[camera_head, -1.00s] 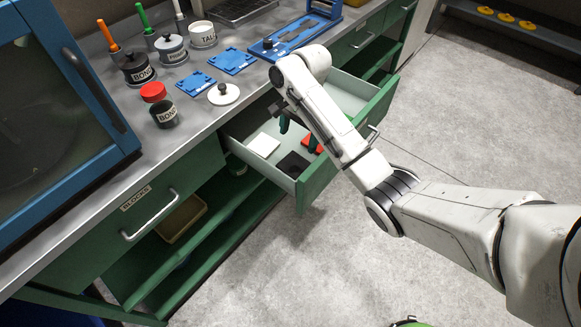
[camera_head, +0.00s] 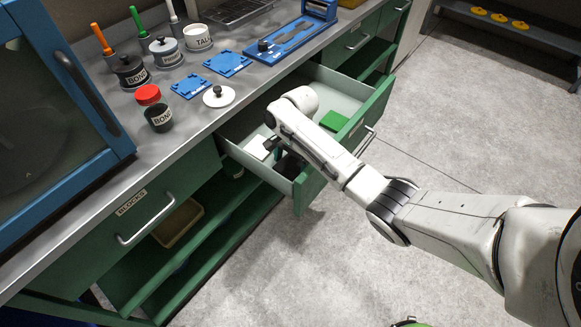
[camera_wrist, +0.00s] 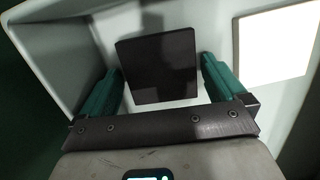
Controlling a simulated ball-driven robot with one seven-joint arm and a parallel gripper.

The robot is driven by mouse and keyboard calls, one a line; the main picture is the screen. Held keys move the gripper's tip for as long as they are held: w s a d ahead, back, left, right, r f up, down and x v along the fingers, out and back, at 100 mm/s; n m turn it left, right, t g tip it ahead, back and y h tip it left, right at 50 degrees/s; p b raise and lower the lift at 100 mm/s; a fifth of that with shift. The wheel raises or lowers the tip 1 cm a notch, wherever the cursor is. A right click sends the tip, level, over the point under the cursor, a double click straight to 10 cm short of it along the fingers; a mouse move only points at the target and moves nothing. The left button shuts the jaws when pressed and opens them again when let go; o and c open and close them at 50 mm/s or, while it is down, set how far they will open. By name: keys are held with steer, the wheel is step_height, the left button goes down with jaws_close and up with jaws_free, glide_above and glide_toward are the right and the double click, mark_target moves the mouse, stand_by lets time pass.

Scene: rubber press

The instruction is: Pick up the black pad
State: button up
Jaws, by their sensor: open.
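The black pad (camera_wrist: 158,68) lies flat on the light floor of the open drawer (camera_head: 352,85), near a corner, in the wrist view. My gripper (camera_wrist: 160,85) is open over the drawer, with one green finger on each side of the pad's near part and gaps between fingers and pad. Nothing is held. In the head view a small dark part of the pad (camera_head: 290,165) shows beside my arm, and the arm hides most of the gripper.
A white pad (camera_wrist: 278,45) lies right of the black pad in the wrist view. A green pad (camera_head: 334,121) lies farther along the drawer. The drawer walls stand close around my gripper. Jars, blue plates and a white lid (camera_head: 219,96) are on the counter.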

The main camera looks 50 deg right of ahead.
steer(key=shift+c, duration=0.5)
steer(key=c, duration=0.8)
steer(key=shift+r, duration=0.1)
